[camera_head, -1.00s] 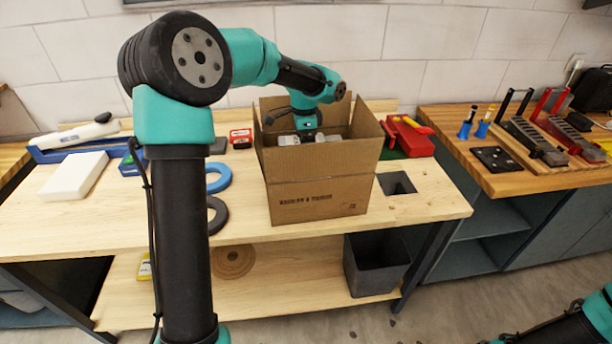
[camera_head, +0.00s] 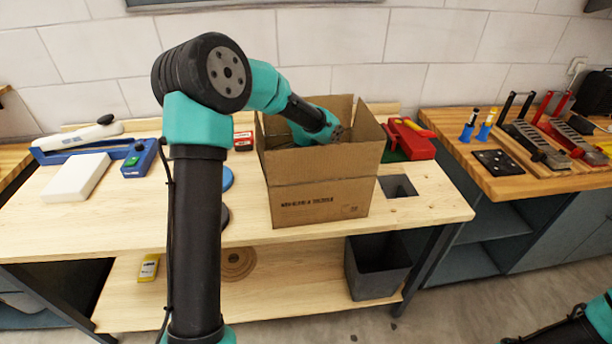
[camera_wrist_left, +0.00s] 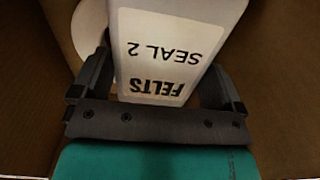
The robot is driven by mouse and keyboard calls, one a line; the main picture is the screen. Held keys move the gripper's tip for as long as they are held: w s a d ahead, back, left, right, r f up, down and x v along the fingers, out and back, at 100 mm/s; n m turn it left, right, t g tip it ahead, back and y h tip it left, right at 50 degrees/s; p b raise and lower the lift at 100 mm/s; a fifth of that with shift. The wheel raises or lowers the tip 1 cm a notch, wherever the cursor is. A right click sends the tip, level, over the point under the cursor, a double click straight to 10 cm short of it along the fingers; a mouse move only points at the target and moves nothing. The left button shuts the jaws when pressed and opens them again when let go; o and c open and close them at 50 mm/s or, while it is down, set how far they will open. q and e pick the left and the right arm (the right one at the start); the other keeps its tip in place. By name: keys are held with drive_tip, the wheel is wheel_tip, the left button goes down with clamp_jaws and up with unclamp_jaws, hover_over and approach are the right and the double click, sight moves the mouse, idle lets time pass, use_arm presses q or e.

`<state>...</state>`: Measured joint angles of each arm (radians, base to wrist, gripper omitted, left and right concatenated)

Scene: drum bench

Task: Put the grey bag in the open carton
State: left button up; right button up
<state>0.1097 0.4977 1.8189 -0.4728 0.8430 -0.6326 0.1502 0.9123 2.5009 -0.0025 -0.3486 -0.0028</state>
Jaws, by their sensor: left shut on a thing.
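The open cardboard carton (camera_head: 320,203) stands on the light wooden bench, its flaps up. In the left wrist view my left gripper (camera_wrist_left: 160,62) is shut on the grey bag (camera_wrist_left: 168,48), which has a white label reading "FELTS SEAL 2". The brown carton walls surround the bag there. Whether it touches the carton floor cannot be told. My right gripper is out of view; only part of my right arm shows at the lower right.
A pale round thing (camera_wrist_left: 88,30) lies beside the bag in the carton. Left on the bench are a white block (camera_head: 76,177) and a blue tool (camera_head: 138,158). Red tools (camera_head: 408,138) stand right of the carton, near a square hole (camera_head: 397,186). A grey bin (camera_head: 377,268) is below.

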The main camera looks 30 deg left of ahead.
use_arm(q)
drive_tip(key=shift+f, duration=1.2)
drive_tip(key=shift+f, duration=0.35)
drive_tip(key=o, duration=0.6)
drive_tip(key=shift+r, duration=0.15)
wheel_tip(320, 180, up, 12)
drive_tip(key=shift+r, duration=0.2)
